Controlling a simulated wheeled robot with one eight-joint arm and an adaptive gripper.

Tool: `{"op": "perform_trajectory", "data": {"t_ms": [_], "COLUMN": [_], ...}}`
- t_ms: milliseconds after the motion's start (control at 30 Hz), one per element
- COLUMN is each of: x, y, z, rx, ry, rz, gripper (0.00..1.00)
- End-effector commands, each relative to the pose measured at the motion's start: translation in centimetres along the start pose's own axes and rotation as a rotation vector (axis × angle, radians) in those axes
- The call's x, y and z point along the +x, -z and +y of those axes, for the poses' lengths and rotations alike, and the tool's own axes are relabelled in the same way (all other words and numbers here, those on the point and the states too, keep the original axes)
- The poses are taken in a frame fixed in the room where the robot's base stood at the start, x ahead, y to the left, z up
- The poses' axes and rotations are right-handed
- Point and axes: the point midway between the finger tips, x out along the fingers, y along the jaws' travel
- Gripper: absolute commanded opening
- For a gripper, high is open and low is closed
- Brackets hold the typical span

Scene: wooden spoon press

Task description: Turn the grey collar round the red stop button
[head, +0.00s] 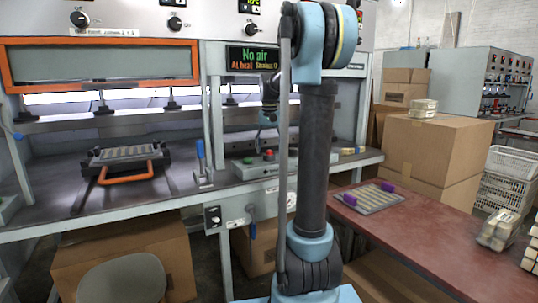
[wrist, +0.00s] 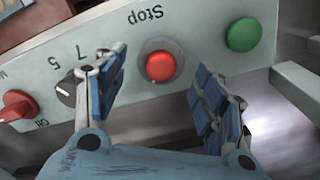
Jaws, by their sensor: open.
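The red stop button (wrist: 160,66) sits on a pale panel in the wrist view, under an upside-down "Stop" label. The grey collar (wrist: 160,87) rings it closely. My gripper (wrist: 159,76) is open, with one blue-padded finger on each side of the button and collar. I see gaps between both fingers and the collar, so nothing is held. In the head view the red button (head: 268,155) is small on the control box on the bench, and the collar is too small to make out there.
A green button (wrist: 242,34) is right of the right finger. A black numbered knob (wrist: 66,92) is close to the left finger, with a red switch (wrist: 16,104) farther left. A display (head: 254,59) reads "No air". A blue-handled lever (head: 200,155) stands left of the box.

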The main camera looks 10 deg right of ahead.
Motion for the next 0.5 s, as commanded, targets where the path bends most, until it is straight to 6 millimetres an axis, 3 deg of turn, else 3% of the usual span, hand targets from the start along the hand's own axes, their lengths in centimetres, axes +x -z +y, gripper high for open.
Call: {"op": "perform_trajectory", "data": {"t_ms": [300, 500], "x": [-5.9, -8.3], "y": [0.1, 0.1], "z": [0.0, 0.0], "rx": [0.0, 0.0], "ry": [0.0, 0.0], "rz": [-0.001, -0.001], "gripper": [0.64, 0.64]}}
